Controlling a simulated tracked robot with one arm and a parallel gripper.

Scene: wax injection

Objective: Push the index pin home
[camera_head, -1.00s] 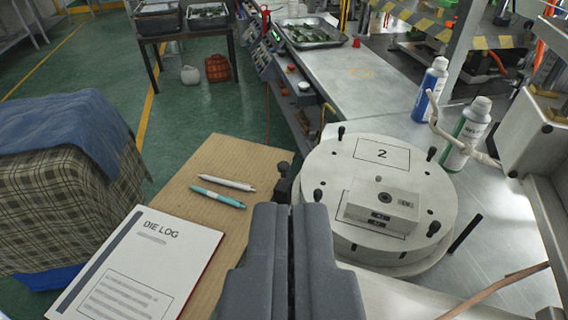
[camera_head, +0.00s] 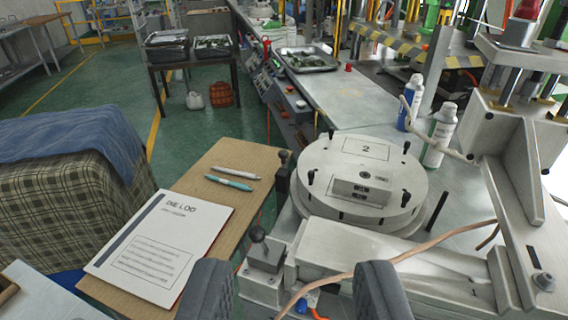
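A round pale turntable (camera_head: 333,207) stands on the bench right of centre. Several small black-headed pins stand around its top, and a plate marked 2 (camera_head: 366,149) and a small metal block (camera_head: 360,189) lie on it. A black-knobbed post (camera_head: 283,157) stands at its left edge. A black ball knob (camera_head: 257,234) sits on a metal block in front of it. I cannot tell for certain which of these is the index pin. My gripper (camera_head: 294,286) is open and empty, low in the picture, its fingers wide apart, nearer to me than the ball knob.
A copper-coloured hose (camera_head: 350,270) crosses between and above my fingers' line. A die log (camera_head: 160,243) and two pens (camera_head: 232,178) lie on a brown board at left. Spray bottles (camera_head: 440,135) and a metal arm (camera_head: 520,200) stand at right.

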